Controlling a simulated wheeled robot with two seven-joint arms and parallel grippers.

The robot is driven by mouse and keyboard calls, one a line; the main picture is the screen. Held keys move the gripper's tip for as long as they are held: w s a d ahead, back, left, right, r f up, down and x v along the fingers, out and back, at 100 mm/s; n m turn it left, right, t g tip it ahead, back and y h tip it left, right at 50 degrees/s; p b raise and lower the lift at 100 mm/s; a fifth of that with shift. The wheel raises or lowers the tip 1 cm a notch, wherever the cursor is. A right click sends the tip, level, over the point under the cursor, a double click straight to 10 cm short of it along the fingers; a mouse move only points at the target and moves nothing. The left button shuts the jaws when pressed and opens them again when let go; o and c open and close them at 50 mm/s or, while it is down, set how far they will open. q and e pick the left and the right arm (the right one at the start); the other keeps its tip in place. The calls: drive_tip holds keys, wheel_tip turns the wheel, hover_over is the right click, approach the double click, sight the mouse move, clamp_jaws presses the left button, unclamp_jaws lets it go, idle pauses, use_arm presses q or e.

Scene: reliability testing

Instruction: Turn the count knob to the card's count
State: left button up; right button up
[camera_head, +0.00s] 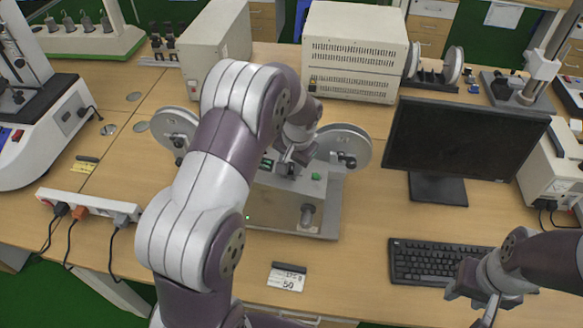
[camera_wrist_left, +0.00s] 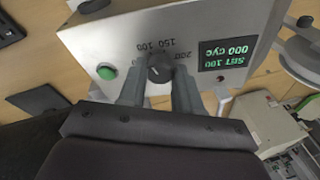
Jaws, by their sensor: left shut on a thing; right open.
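The count knob (camera_wrist_left: 160,68) is a dark round dial on the grey test machine's panel (camera_wrist_left: 210,38). In the left wrist view, the numbers 100, 150 and 200 show around it, upside down. A lit display (camera_wrist_left: 224,60) reads SET 100 and 000 CYC. My left gripper (camera_wrist_left: 159,90) is shut on the knob, one finger on each side. In the head view my left gripper (camera_head: 292,165) is over the machine's top and hides the knob. The card (camera_head: 287,277) lies on the table in front and appears to read 50; its smaller print is blurred. My right gripper (camera_head: 470,298) is open and empty near the keyboard.
A green button (camera_wrist_left: 107,73) is beside the knob. The machine (camera_head: 320,210) has large grey discs (camera_head: 343,146) at its sides. A monitor (camera_head: 455,140) and keyboard (camera_head: 435,262) stand to the right. A power strip (camera_head: 90,203) lies at left.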

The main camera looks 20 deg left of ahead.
use_arm(q)
drive_tip(key=n+b, duration=0.2)
drive_tip(key=n, duration=0.1)
drive_tip(key=n+y+b, duration=0.1)
drive_tip(key=n+b, duration=0.2)
drive_tip(key=shift+w+d, duration=0.1)
drive_tip(key=shift+w, duration=0.1)
drive_tip(key=n+b, duration=0.1)
drive_tip(key=n, duration=0.1)
drive_tip(key=shift+r+n+y+b, duration=0.1)
drive_tip(key=shift+n+y+b, duration=0.2)
drive_tip(key=shift+b, duration=0.1)
drive_tip(key=shift+r+n+g+b, duration=0.1)
drive_tip(key=shift+n+g+b, duration=0.2)
drive_tip(key=shift+n, duration=0.9)
drive_tip(key=o, duration=1)
drive_tip(key=shift+d, duration=0.1)
drive_tip(key=shift+o, duration=0.2)
drive_tip(key=shift+s, duration=0.1)
